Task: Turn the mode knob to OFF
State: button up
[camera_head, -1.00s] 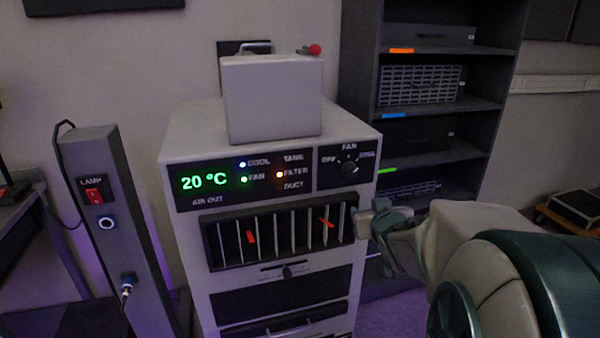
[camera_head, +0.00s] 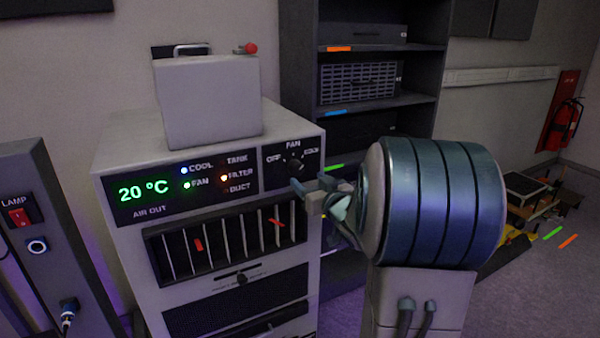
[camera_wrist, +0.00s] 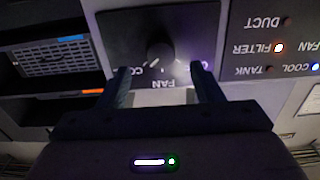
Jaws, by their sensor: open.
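The mode knob (camera_head: 294,163) is a small dark dial under the word FAN on the black panel (camera_head: 308,178) at the upper right of the grey unit. OFF is printed at its left, and the label at its right is too small to read surely. In the wrist view the panel appears upside down, with the knob (camera_wrist: 160,55) just beyond the fingertips, roughly midway between them. My gripper (camera_head: 304,192) is in front of the panel, just below the knob. In the wrist view my gripper (camera_wrist: 158,74) has its two fingers apart with nothing between them.
The grey unit (camera_head: 128,165) has a lit 20 °C display and a vent grille (camera_head: 222,243). A grey box (camera_head: 208,103) with a red knob stands on top. A dark shelf (camera_head: 298,60) stands behind at right. A lamp post (camera_head: 50,230) stands at left.

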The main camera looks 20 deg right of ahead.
aim_at(298, 171)
jog(key=w, duration=0.6)
jog(key=shift+a, duration=0.1)
jog(key=c, duration=1)
